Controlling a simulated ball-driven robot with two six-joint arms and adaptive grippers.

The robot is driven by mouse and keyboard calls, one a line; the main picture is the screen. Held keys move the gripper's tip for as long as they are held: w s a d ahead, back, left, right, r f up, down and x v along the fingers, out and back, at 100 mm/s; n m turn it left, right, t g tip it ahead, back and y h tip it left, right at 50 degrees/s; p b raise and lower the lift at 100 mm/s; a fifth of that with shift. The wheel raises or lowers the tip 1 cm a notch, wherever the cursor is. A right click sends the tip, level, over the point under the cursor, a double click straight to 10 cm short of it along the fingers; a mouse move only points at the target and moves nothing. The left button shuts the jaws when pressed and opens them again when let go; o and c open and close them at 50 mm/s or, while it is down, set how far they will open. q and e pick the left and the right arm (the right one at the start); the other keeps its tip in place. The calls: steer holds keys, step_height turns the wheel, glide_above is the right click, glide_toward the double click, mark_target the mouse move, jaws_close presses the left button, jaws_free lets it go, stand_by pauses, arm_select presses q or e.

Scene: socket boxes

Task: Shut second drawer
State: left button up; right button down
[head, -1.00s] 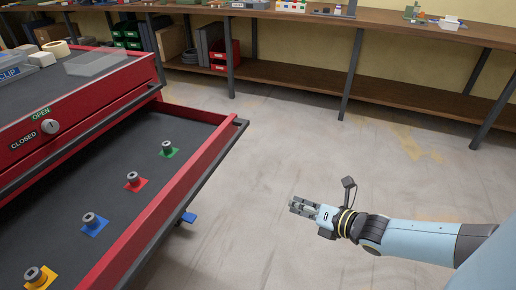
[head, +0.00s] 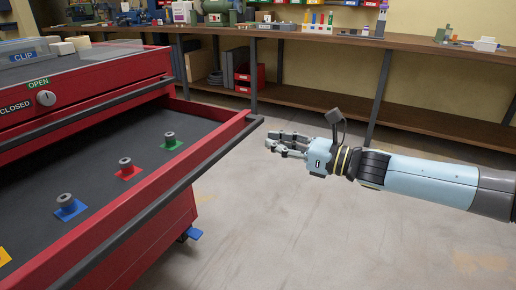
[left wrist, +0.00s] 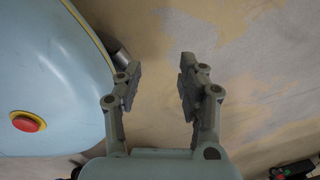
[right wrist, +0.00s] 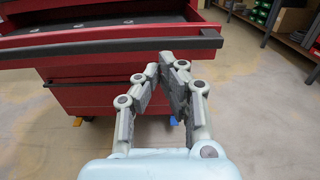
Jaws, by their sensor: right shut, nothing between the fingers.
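The red cabinet's drawer (head: 228,138) below the lock panel is pulled out, with a dark handle bar (head: 190,182) along its front. Blue (head: 68,207), red (head: 126,169) and green (head: 172,142) marked sockets show on its dark floor, with part of a yellow one at the left edge. My right gripper (head: 278,142) is shut and empty, just off the far end of the drawer front. In the right wrist view its fingertips (right wrist: 168,62) point at the handle bar (right wrist: 110,48); I cannot tell whether they touch. My left gripper (left wrist: 160,75) is open and empty, away from the cabinet.
The cabinet's lock (head: 46,98) sits between the OPEN and CLOSED labels. A closed lower drawer with a dark handle (right wrist: 85,80) lies below the open one. A wooden workbench (head: 290,36) runs along the back wall. The concrete floor (head: 300,225) beside the cabinet is clear.

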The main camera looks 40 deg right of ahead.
steer(key=b+x, duration=0.1)
steer(key=x, duration=0.3)
steer(key=shift+w+a, duration=0.2)
steer(key=shift+w, duration=0.1)
steer(key=shift+w, duration=0.1)
